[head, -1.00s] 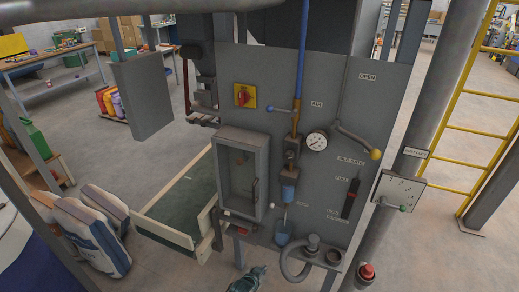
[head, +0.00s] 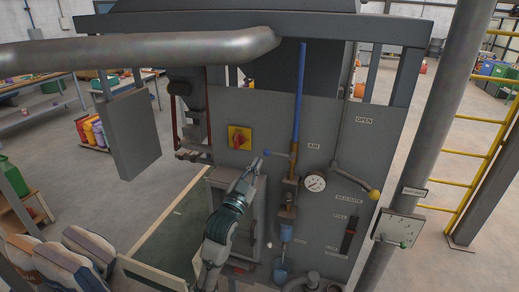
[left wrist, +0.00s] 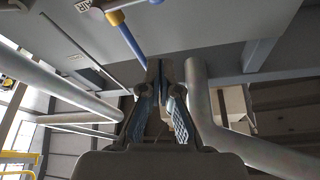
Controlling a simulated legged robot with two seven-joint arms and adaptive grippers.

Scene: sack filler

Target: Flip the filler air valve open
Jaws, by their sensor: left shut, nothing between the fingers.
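The filler air valve (head: 291,182) is a brass body under a vertical blue pipe, beside the AIR label. In the left wrist view my gripper (left wrist: 161,66) points up. The brass fitting (left wrist: 115,17) and blue knob (left wrist: 156,1) show at the top edge there, apart from the fingertips. My right gripper is not in view.
A red switch on a yellow plate (head: 239,138) is left of the valve. A gauge (head: 315,182) and yellow-knobbed lever (head: 357,184) are to its right. A grey box (head: 222,178) is behind my arm. A thick pipe (head: 140,52) crosses above.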

